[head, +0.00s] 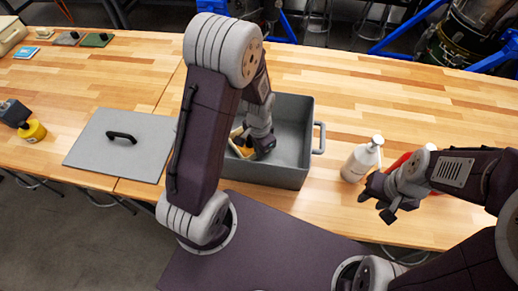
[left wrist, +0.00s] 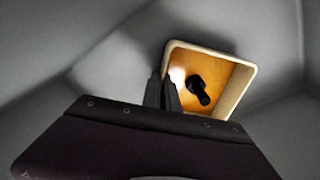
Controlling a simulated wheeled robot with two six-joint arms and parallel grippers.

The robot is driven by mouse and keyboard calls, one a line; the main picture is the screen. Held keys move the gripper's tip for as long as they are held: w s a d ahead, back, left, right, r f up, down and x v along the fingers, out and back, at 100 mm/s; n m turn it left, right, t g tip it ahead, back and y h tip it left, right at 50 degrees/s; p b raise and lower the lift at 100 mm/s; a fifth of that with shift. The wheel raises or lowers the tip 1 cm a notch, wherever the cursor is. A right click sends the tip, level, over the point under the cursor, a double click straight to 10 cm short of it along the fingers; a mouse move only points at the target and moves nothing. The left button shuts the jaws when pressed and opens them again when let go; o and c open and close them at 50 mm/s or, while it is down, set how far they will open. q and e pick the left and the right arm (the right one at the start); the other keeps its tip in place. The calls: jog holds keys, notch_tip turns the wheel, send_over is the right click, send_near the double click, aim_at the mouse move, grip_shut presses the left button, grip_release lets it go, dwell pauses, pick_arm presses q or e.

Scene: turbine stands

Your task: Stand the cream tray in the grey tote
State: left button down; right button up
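The grey tote (head: 312,125) stands open on the wooden bench, right of centre in the head view. The cream tray (head: 240,150) is inside it, partly hidden by my left arm. In the left wrist view the cream tray (left wrist: 246,88) has an orange-lit inside with a dark knobbed piece in it. My left gripper (left wrist: 162,80) reaches down into the tote, its fingers close together with the tray's left wall between them. I cannot tell whether the tray touches the tote floor. My right gripper (head: 377,207) is open and empty over the bench's front edge.
A white pump bottle (head: 361,160) and a red item (head: 399,162) stand near my right gripper. A grey lid with a black handle (head: 100,155) lies left of the tote. A yellow-and-dark item (head: 33,131) is at far left. The back right bench is clear.

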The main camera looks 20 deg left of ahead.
pick_arm(q)
jog(key=shift+f, duration=0.1)
jog(key=shift+f, duration=0.4)
jog(key=c, duration=1.6)
grip_release()
jog(key=shift+o, duration=0.2)
jog(key=shift+o, duration=0.8)
notch_tip(320, 180, up, 7)
jog(key=p, duration=0.6)
jog(key=shift+r, duration=0.15)
